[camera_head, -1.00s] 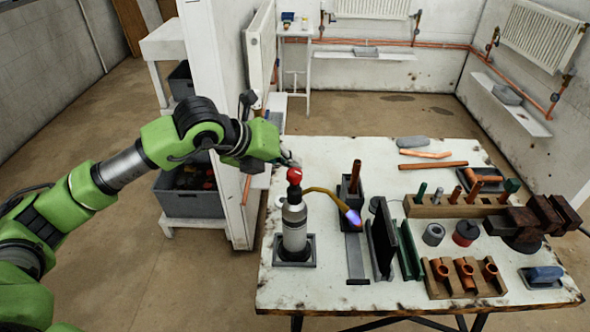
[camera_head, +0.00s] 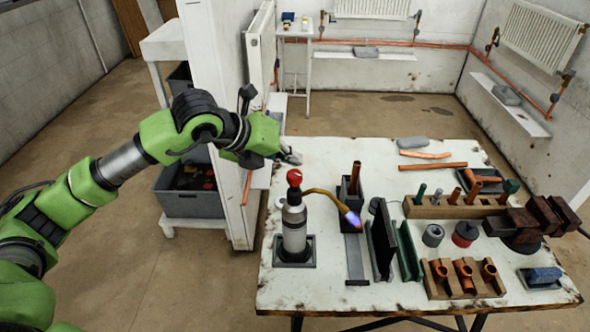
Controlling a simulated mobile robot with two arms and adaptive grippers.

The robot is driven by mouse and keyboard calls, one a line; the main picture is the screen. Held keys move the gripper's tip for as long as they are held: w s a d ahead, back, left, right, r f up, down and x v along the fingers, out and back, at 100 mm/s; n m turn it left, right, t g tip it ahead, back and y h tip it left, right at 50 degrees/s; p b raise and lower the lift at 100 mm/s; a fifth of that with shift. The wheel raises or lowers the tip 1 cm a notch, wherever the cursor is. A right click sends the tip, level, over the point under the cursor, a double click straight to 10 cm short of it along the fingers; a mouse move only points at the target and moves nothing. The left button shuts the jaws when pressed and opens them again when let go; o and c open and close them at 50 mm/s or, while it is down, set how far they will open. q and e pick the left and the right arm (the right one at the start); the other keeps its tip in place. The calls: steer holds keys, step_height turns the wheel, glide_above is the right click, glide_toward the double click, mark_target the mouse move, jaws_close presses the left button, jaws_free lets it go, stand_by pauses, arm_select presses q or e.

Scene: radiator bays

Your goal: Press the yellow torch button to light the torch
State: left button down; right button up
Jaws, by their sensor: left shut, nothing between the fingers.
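The torch (camera_head: 294,228) stands upright on a dark square base at the left of the white table. It has a grey cylinder and a red knob (camera_head: 294,177) on top. Its curved brass nozzle (camera_head: 328,196) points right, and a blue-violet flame (camera_head: 352,217) shows at the tip. I cannot make out a yellow button. My left gripper (camera_head: 293,157) is shut and empty, just above and behind the red knob, apart from it. My right gripper is not in view.
A copper pipe stands upright in a dark holder (camera_head: 350,208) beside the flame. Dark and green upright plates (camera_head: 383,240), a wooden rack (camera_head: 455,208) and a fitting block (camera_head: 463,281) fill the table's middle and right. A white wall edge (camera_head: 225,130) stands left of the table.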

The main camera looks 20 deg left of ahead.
arm_select(q)
steer(key=shift+r+p, duration=1.25)
steer(key=shift+r, duration=1.25)
